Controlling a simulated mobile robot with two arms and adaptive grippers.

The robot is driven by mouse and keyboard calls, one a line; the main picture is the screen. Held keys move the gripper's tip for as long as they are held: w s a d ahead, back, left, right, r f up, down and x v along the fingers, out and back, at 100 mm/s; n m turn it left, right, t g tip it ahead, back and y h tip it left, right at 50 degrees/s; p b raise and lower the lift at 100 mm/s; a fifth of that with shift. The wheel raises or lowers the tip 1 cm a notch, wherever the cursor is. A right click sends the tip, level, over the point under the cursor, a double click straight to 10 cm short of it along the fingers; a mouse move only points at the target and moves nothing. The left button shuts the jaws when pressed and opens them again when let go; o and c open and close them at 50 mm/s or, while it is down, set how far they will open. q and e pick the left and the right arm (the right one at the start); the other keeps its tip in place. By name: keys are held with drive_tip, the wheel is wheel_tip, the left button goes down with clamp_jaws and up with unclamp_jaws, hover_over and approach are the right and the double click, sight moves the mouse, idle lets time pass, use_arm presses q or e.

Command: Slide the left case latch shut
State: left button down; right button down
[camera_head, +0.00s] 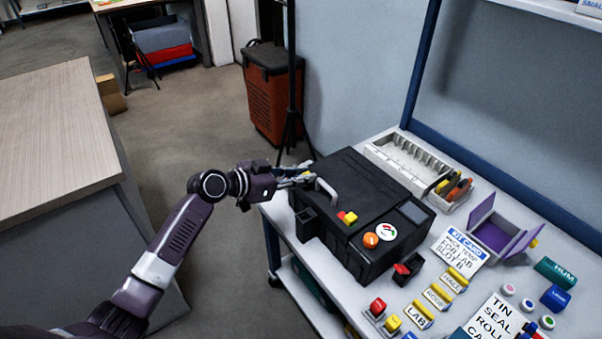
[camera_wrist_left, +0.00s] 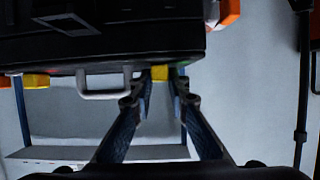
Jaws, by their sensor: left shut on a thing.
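The black case (camera_head: 365,200) stands on the white bench, with a grey handle (camera_head: 327,190) at its left end. The handle also shows in the left wrist view (camera_wrist_left: 103,93). My left gripper (camera_head: 306,178) reaches in from the left at that end of the case, beside the handle. In the left wrist view its fingers (camera_wrist_left: 160,82) are shut on a small yellow piece, which looks like the left case latch (camera_wrist_left: 160,73). In the head view the gripper hides this latch. A red and yellow piece (camera_head: 347,217) sits on the case's front edge. My right gripper is not in view.
A grey sorting tray (camera_head: 405,160) stands behind the case and an open purple box (camera_head: 493,237) to its right. Yellow labelled blocks (camera_head: 443,290) and a card (camera_head: 460,247) lie at the front right. A dark stand pole (camera_head: 291,80) rises behind the left end.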

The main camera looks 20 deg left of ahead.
use_arm(q)
drive_tip(key=c, duration=1.8)
unclamp_jaws()
drive_tip(key=shift+s+d, duration=0.2)
drive_tip(key=shift+c, duration=0.2)
drive_tip(key=shift+a, duration=0.1)
drive_tip(key=shift+s+a+r, duration=0.1)
drive_tip(key=shift+s+a, duration=0.05)
drive_tip(key=v, duration=0.7)
drive_tip(key=shift+s, duration=0.2)
drive_tip(key=shift+a+r, duration=0.1)
